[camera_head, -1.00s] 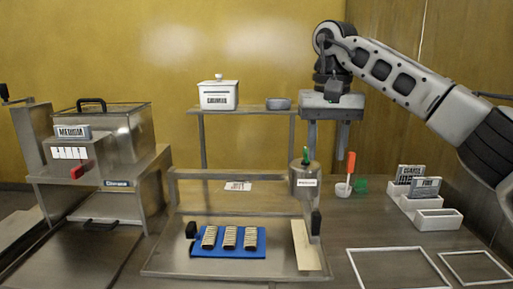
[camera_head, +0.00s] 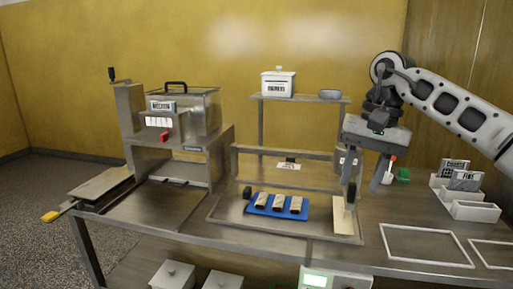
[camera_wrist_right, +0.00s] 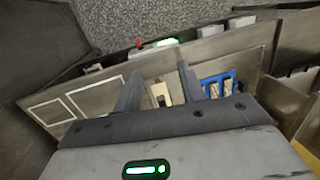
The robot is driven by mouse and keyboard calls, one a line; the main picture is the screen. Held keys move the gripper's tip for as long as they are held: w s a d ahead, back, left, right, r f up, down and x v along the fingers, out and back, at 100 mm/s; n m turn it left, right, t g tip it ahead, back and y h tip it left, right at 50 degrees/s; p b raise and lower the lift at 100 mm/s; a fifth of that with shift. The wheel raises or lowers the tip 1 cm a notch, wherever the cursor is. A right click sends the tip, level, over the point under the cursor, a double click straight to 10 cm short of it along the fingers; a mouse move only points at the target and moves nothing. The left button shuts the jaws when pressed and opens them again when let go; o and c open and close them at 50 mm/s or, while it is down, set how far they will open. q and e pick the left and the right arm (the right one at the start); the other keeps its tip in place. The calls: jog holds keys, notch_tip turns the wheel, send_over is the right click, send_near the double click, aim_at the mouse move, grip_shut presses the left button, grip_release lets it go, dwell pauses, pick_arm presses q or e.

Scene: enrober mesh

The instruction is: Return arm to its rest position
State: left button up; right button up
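My right arm comes in from the right in the head view. Its gripper (camera_head: 364,184) points down over the right part of the bench, with two fingers apart and nothing visible between them. In the right wrist view the same gripper (camera_wrist_right: 160,88) also shows its fingers spread and empty, with the bench beyond them. My left gripper is not in view.
A blue tray (camera_head: 270,212) with three bars lies on the bench, left of the gripper. A metal machine (camera_head: 205,115) stands at left. A shelf (camera_head: 300,99) carries a white lidded pot (camera_head: 278,83). White bins (camera_head: 475,211) and an empty white frame (camera_head: 425,261) are at right.

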jog(key=s+a+f+m+g+y, duration=0.1)
jog(key=s+a+f+m+y, duration=0.2)
jog(key=a+m+y, duration=0.35)
jog(key=s+a+f+m+y, duration=0.3)
jog(key=s+a+f+y, duration=0.1)
jog(key=a, duration=0.6)
jog(key=s+a+f+m+g+y, duration=0.1)
jog(key=s+a+f+m+y, duration=0.25)
jog(key=a+y, duration=0.35)
jog(key=d+f+n+t+h, duration=0.5)
jog(key=n+t, duration=0.5)
jog(key=n, duration=0.8)
jog(key=d+f+n+t+h, duration=0.4)
jog(key=f+n+t, duration=0.4)
jog(key=n, duration=0.9)
jog(key=s+d+f+m+g+h, duration=0.2)
jog(key=s+d+f+m+h, duration=0.1)
jog(key=s+d+f+m, duration=0.2)
jog(key=s+d+f+m+g+h, duration=0.3)
jog(key=s+d+f+m+h, duration=0.1)
jog(key=s+f+m, duration=0.6)
jog(key=shift+d+m, duration=0.4)
jog(key=shift+m, duration=0.2)
jog(key=shift+f+h, duration=0.1)
jog(key=shift+h, duration=0.15)
